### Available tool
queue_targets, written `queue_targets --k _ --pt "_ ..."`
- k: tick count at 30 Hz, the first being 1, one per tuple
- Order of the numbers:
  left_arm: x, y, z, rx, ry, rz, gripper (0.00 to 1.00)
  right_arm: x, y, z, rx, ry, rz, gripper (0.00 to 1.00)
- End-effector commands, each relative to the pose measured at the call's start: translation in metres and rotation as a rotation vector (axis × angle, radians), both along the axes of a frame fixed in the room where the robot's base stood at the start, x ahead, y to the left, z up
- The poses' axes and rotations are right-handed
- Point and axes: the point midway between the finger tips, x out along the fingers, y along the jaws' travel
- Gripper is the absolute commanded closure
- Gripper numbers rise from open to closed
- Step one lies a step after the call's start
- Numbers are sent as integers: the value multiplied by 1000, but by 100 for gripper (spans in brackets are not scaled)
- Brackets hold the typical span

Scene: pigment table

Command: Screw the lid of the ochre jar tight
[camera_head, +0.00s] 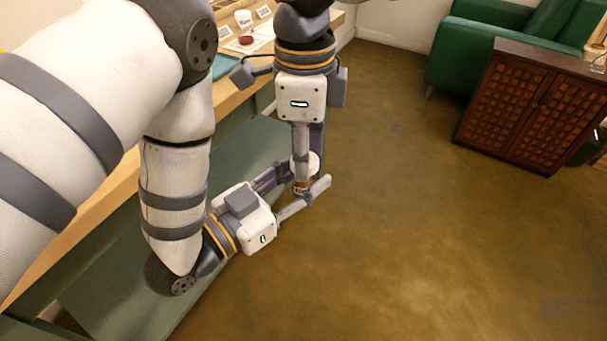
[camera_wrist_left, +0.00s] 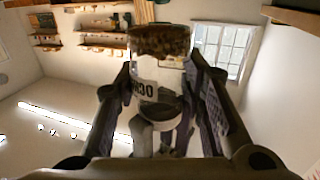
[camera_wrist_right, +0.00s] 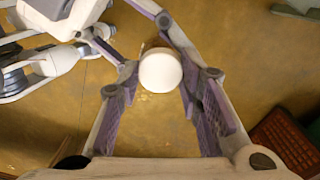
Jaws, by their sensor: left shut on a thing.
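The ochre jar (camera_head: 300,188) is a small clear jar with brown contents and a pale label, held above the floor beside the table. My left gripper (camera_head: 306,180) comes in from the side and is shut on it. The left wrist view shows the jar (camera_wrist_left: 160,42) upside down in the picture, between the fingers. The white round lid (camera_wrist_right: 160,72) sits on top of the jar; how tightly it sits cannot be seen. My right gripper (camera_wrist_right: 158,82) points down over the lid, open, with its fingers on either side and small gaps showing.
The wooden table (camera_head: 115,205) stands at the left with a lower green shelf (camera_head: 240,150). On it are a white cup (camera_head: 243,19), a dark red dish (camera_head: 246,40) and small cards. A green armchair (camera_head: 480,50) and wooden cabinet (camera_head: 525,105) stand at the back right.

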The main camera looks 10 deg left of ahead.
Motion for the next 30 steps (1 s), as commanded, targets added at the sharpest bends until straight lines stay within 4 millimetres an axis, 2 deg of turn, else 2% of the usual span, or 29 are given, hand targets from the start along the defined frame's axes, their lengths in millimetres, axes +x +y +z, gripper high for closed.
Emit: queue_targets --k 6,7,10,21,23,30 --pt "0 0 0 -1 -1 0 100 1 0 0 0 -2 -7 100" --pt "0 0 0 -1 -1 0 100 1 0 0 0 -2 -7 65" --pt "0 0 0 -1 -1 -1 100 1 0 0 0 -2 -7 44" --pt "0 0 0 -1 -1 0 100 1 0 6 1 -2 -7 44" --pt "0 0 0 -1 -1 0 100 1 0 15 2 -4 -8 44" --pt "0 0 0 -1 -1 0 100 1 0 72 3 -4 -8 44"
